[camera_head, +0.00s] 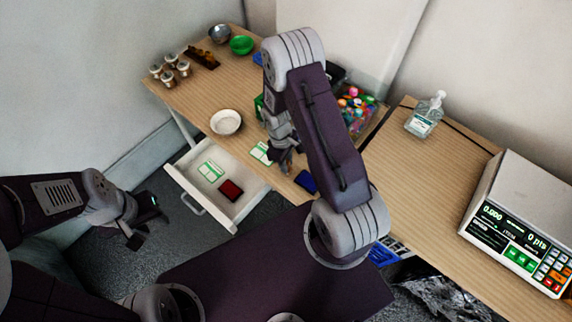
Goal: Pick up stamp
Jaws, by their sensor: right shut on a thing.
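My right gripper (285,164) is low over the near edge of the wooden table, beside a green-and-white card (262,153) and a dark blue pad (306,181). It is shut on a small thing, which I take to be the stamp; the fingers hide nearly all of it. I cannot tell whether it touches the table. No other stamp can be made out. My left gripper (141,222) hangs over the grey floor, left of the open drawer, apart from everything, with its fingers spread and empty.
The open white drawer (187,176) holds a green-and-white card (210,171) and a red pad (230,190). A white bowl (226,122), a green bowl (242,45) and several jars stand on the table. A colourful bin (357,112), sanitizer bottle (424,117) and scale (520,225) are right.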

